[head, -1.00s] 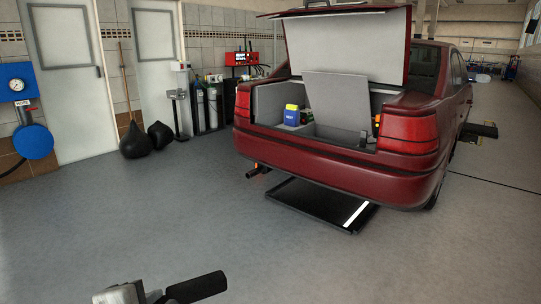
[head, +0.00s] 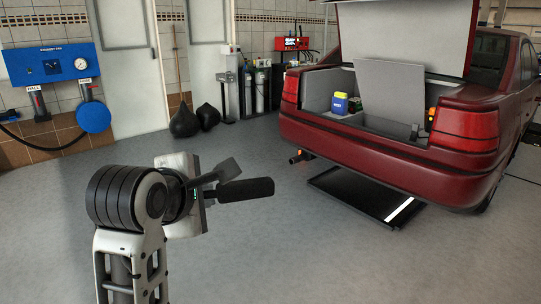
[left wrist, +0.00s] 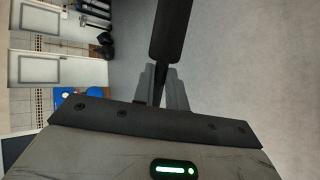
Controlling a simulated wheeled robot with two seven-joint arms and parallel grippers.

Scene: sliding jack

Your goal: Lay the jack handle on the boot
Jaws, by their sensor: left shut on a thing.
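My left gripper (head: 205,187) is shut on the jack handle (head: 246,190), a dark bar with a thick black grip. The handle sticks out to the right, held in the air above the floor. In the left wrist view the handle (left wrist: 170,32) rises from between the fingers (left wrist: 160,90). The open boot (head: 385,137) of the dark red car is at the right of the head view, beyond and apart from the handle. A grey panel stands tilted up inside it. My right gripper is not in view.
A blue and yellow container (head: 340,104) sits in the boot's left part. A black flat platform (head: 350,192) lies under the car's rear. Black bags (head: 184,124) stand by the wall. The floor between my gripper and the car is clear.

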